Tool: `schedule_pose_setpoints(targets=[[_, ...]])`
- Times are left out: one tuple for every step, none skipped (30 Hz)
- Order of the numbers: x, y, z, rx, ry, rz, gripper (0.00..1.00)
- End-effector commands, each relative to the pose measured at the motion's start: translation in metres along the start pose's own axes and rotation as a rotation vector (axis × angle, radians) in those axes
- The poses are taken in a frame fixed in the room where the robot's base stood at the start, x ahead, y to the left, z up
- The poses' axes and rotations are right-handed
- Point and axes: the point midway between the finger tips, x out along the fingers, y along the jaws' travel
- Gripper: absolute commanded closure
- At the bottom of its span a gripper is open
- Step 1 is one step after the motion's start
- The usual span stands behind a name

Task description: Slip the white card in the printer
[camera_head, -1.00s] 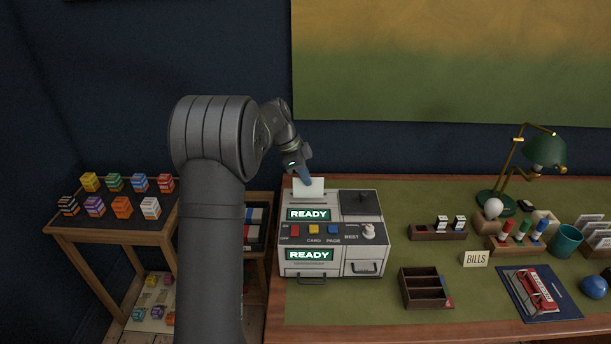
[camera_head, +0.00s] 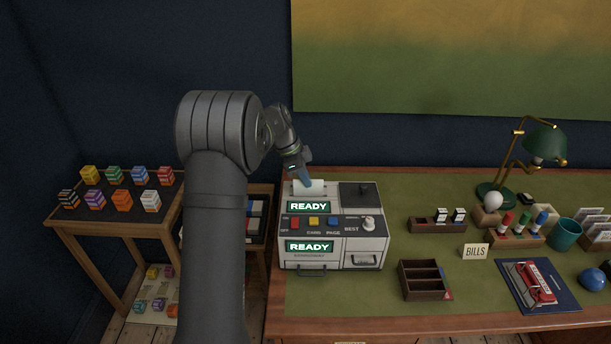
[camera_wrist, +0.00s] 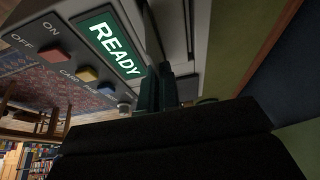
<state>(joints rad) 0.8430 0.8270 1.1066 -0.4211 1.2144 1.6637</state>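The printer (camera_head: 333,228) is a white and grey box on the desk with two green screens reading READY. It also shows close up in the wrist view (camera_wrist: 168,20). The white card (camera_head: 309,188) stands at the top left of the printer, its lower edge at or in the top slot. My gripper (camera_head: 306,182) is right at the card from above, its bluish fingertips against it. The fingers look closed on the card, though the contact is small in view. In the wrist view the dark fingers (camera_wrist: 160,95) sit close together beside the printer, and the card is hidden.
Red, yellow and blue buttons and a white knob (camera_head: 368,223) sit on the printer's front panel. A dark wooden tray (camera_head: 424,281) and a BILLS sign (camera_head: 475,252) stand to the right. A green lamp (camera_head: 545,142) is at the back right. A side table with striped cubes (camera_head: 122,201) stands left.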

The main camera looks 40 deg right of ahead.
Motion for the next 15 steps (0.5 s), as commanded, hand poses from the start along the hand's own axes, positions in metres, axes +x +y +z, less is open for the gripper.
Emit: schedule_pose_setpoints(targets=[[0.002, 0.000, 0.001, 0.000, 0.000, 0.001, 1.00], [0.003, 0.000, 0.001, 0.000, 0.000, 0.001, 1.00], [0.004, 0.000, 0.002, 0.000, 0.000, 0.001, 1.00], [0.005, 0.000, 0.002, 0.000, 0.000, 0.001, 1.00], [0.006, 0.000, 0.003, 0.000, 0.000, 0.002, 1.00], [0.008, 0.000, 0.003, 0.000, 0.000, 0.002, 1.00], [0.009, 0.000, 0.004, 0.000, 0.000, 0.002, 1.00], [0.010, 0.000, 0.004, 0.000, 0.000, 0.002, 1.00], [0.011, 0.000, 0.005, -0.001, 0.000, 0.001, 1.00], [0.012, 0.000, 0.005, -0.001, 0.000, 0.001, 1.00], [0.013, 0.000, 0.005, -0.001, 0.000, 0.001, 1.00], [0.014, 0.000, 0.006, -0.001, 0.000, 0.001, 1.00], [0.015, 0.000, 0.006, -0.001, 0.000, 0.001, 1.00], [0.016, 0.000, 0.007, -0.001, 0.000, 0.001, 1.00], [0.017, 0.000, 0.007, -0.001, 0.000, 0.001, 1.00]])
